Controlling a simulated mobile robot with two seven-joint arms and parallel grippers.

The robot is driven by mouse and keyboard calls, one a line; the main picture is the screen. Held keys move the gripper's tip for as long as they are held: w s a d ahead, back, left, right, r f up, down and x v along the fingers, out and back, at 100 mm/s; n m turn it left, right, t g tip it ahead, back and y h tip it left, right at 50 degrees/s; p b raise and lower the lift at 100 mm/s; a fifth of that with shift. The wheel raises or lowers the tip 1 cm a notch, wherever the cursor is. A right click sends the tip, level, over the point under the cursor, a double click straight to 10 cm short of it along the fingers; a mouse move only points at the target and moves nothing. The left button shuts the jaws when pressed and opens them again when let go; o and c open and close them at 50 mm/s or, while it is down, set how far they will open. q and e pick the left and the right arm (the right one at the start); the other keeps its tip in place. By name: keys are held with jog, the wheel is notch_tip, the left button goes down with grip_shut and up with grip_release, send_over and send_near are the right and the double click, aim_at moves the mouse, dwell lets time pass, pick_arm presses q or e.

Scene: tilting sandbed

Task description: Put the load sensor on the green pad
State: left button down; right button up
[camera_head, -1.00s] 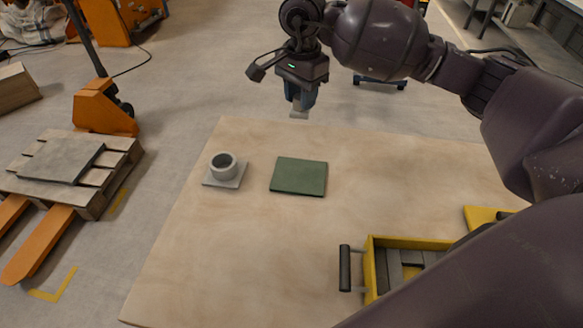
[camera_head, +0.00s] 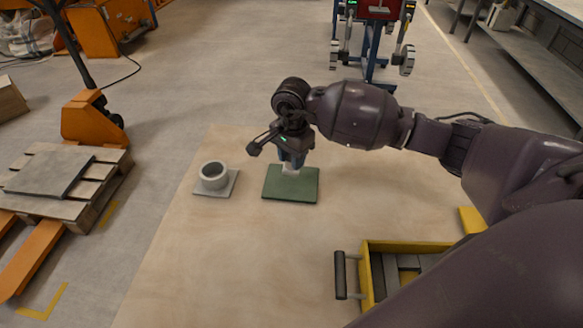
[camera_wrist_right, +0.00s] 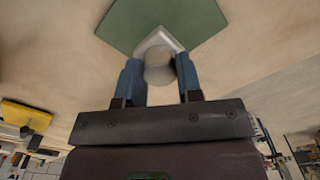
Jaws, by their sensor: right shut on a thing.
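My right gripper (camera_head: 293,160) is over the far part of the green pad (camera_head: 290,190), which lies flat on the pale tabletop. Its blue fingers are shut on the load sensor (camera_head: 290,170), a small light grey piece. In the right wrist view, the load sensor (camera_wrist_right: 159,68) shows as a round body with a pale angular edge between the fingertips (camera_wrist_right: 160,75), in front of the green pad (camera_wrist_right: 162,20). I cannot tell whether it touches the pad. The fingers hide part of it. My left gripper is not in view.
A grey ring on a square plate (camera_head: 214,178) stands left of the pad. A yellow box (camera_head: 368,285) with a black handle (camera_head: 341,275) and grey bars is at the near right, partly behind my arm. The tabletop's near left is clear.

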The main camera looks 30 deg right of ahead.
jog(key=shift+f, duration=1.9)
jog(key=shift+f, duration=0.2)
jog(key=o, duration=1)
notch_tip(320, 180, up, 12)
jog(key=shift+r, duration=0.2)
jog(key=shift+f, duration=0.1)
